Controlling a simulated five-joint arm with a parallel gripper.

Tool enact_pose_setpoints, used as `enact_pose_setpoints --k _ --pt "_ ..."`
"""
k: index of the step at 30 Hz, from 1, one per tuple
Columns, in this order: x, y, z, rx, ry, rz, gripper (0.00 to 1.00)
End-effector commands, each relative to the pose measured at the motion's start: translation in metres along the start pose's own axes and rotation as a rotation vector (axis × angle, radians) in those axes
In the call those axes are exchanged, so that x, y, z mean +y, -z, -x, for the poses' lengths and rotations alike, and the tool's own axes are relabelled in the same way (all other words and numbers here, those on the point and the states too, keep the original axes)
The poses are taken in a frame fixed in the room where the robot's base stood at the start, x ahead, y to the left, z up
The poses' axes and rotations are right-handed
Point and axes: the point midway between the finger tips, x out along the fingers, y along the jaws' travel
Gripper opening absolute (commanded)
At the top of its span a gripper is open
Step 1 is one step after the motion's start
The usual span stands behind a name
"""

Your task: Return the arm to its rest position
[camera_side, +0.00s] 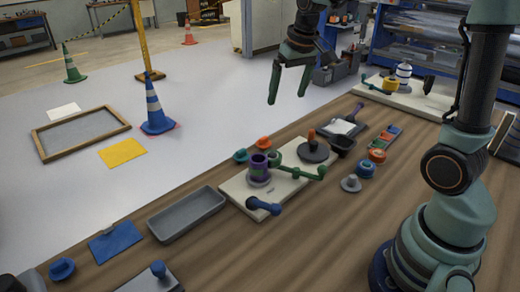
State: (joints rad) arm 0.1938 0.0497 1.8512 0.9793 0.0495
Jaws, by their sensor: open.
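My gripper (289,82) hangs above the far edge of the wooden table, left of my arm's column. Its two green fingers point down and stand apart, with nothing between them. It is clear of the cream board (236,188) below it. On that board stand a purple and green roller (259,168), a dark round disc with an orange knob (313,150), a green crank (300,171) and a blue handle (263,206).
A grey tray (187,213) lies left of the board. Loose caps and rings, such as a blue ring (365,169), lie on its right. A second cream board (410,97) stands at the back right. The air around my gripper looks free.

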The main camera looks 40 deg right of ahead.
Motion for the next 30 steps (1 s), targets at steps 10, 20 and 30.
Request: enact_pose_setpoints --k 10,20,30 --pt "-0.035 -0.080 0.048 0.136 0.042 0.136 1.00" --pt "-0.047 -0.135 0.051 0.220 0.074 0.221 1.00" --pt "-0.048 -0.141 0.049 0.228 0.077 0.231 1.00"
